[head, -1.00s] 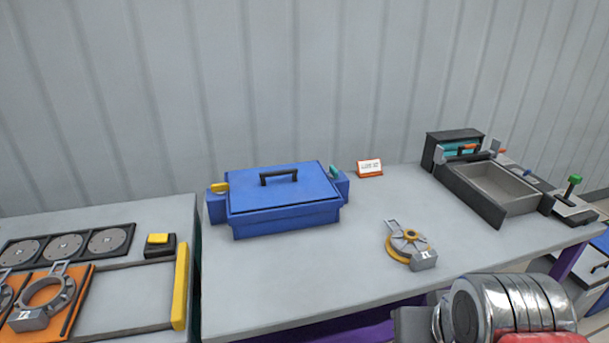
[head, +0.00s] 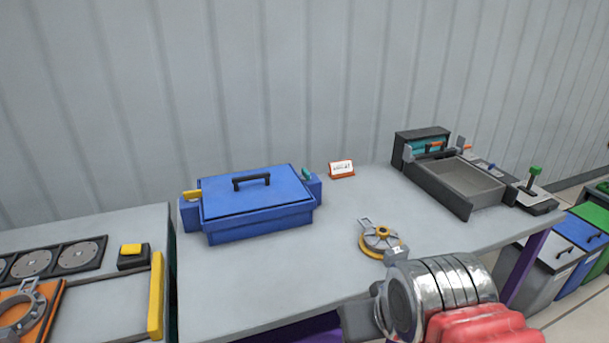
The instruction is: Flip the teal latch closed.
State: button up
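The teal latch (head: 306,174) is a small lever on the right side of the blue box (head: 262,222), on a blue side block. It looks upright, tilted a little; its exact position is hard to tell at this size. A yellow latch (head: 192,195) sits on the box's left side and lies nearly flat. The box's lid is down, with a black handle (head: 251,181) on top. My arm's silver and red links show at the lower right, in front of the table and apart from the box.
A small sign (head: 341,169) stands behind. A dark open tray (head: 470,185) is at the back right, near a green-knobbed lever (head: 535,178). Bins stand on the floor at right.

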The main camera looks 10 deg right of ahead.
aim_at(306, 176)
jog(key=z, duration=0.05)
jog(key=i, duration=1)
jog(key=u, duration=0.1)
jog(key=k, duration=0.5)
jog(key=u, duration=2.3)
